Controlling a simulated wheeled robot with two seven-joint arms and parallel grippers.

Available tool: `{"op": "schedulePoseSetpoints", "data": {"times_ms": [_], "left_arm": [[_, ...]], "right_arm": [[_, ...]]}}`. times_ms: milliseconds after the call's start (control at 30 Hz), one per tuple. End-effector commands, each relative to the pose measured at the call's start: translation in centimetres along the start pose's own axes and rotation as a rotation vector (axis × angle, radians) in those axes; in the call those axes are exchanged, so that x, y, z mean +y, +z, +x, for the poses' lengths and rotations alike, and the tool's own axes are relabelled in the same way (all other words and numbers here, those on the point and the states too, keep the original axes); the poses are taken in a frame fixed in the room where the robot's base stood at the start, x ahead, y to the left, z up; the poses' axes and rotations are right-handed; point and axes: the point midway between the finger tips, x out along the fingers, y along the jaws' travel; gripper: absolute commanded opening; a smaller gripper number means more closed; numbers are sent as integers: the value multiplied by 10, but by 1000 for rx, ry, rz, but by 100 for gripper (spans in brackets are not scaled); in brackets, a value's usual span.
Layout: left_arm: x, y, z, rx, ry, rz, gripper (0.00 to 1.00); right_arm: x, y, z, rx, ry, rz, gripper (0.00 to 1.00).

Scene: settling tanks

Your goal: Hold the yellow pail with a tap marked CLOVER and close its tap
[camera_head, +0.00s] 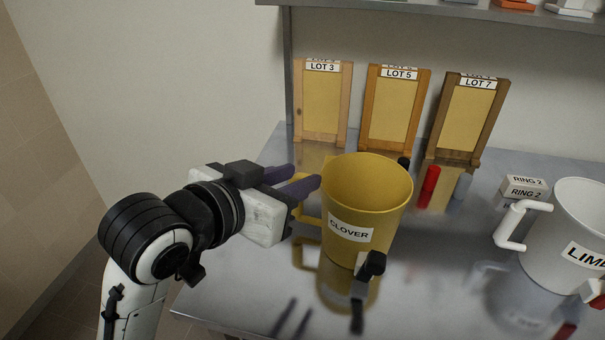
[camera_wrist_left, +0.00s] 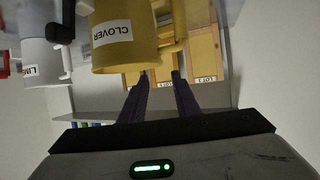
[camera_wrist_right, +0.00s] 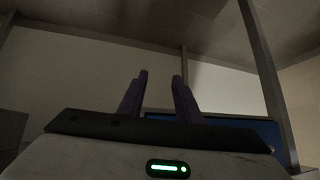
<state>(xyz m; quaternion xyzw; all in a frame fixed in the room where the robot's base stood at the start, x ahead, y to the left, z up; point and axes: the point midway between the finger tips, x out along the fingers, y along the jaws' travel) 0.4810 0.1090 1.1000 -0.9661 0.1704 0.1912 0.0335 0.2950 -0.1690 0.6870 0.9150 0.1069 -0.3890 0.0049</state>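The yellow pail marked CLOVER (camera_head: 350,205) stands upright on the metal bench, and it also shows in the left wrist view (camera_wrist_left: 130,55). Its yellow handle (camera_head: 302,211) is on its left side. A black tap (camera_head: 371,265) sticks out low at its front; I cannot tell whether it is open or shut. My left gripper (camera_head: 304,184) is at the pail's left, fingers apart, with the tips near the top of the handle. Nothing shows between the fingers. My right gripper (camera_wrist_right: 160,78) shows only in its own wrist view, fingers apart and empty, facing a wall.
A white pail marked LIME (camera_head: 565,225) stands at the right. Wooden LOT frames (camera_head: 393,110) stand along the back. A shelf (camera_head: 440,12) runs above.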

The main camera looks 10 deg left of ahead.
Motion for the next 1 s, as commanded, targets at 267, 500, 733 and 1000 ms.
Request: {"op": "schedulePoseSetpoints", "data": {"times_ms": [267, 500, 733, 1000], "left_arm": [[0, 1, 40, -6, -1, -1, 29], [0, 0, 85, -3, -1, 0, 29], [0, 0, 112, -2, -1, 1, 29], [0, 1, 118, -1, 0, 1, 29]], "right_arm": [[0, 0, 0, 0, 0, 0, 31], [0, 0, 0, 0, 0, 0, 31], [0, 0, 0, 0, 0, 0, 31], [0, 0, 0, 0, 0, 0, 31]]}}
